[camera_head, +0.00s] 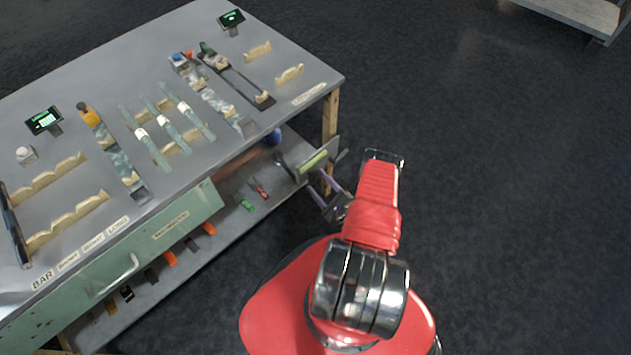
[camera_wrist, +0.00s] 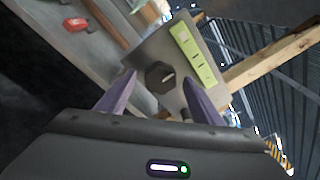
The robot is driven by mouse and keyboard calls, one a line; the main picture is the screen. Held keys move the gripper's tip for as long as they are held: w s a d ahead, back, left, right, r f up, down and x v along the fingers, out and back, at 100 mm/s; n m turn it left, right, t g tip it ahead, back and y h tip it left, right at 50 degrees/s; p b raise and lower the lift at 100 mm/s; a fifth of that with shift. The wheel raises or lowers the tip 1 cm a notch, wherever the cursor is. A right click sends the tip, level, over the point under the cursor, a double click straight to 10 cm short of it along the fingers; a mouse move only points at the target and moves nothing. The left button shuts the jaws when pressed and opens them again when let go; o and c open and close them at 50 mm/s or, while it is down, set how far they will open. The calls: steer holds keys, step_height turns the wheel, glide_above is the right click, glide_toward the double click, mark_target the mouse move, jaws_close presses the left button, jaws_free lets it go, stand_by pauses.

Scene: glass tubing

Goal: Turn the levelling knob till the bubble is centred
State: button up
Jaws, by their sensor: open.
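The levelling knob (camera_wrist: 160,77) is dark and round with a pale mark on its face. It sits on a grey plate (camera_wrist: 147,53) with a yellow-green bubble vial (camera_wrist: 192,54) beside it. In the wrist view, my gripper (camera_wrist: 160,86) is open, its two purple fingers on either side of the knob in the picture; I cannot tell whether they touch it. In the head view, the vial (camera_head: 314,161) shows at the bench's right end, with my gripper (camera_head: 327,190) just below it. The vial has dark lines, but the bubble's position is too small to make out.
The grey bench (camera_head: 225,130) carries glass tubes, wooden racks and small displays. Its wooden leg (camera_head: 330,115) stands close to the plate. The lower shelf (camera_head: 235,225) holds tools, including a red one (camera_wrist: 75,24). The dark floor (camera_head: 520,200) on the right is clear.

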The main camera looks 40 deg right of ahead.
steer(key=shift+w+d, duration=0.1)
steer(key=shift+w, duration=0.85)
steer(key=shift+c, duration=0.5)
steer(key=c, duration=0.9)
steer(key=shift+c, duration=0.3)
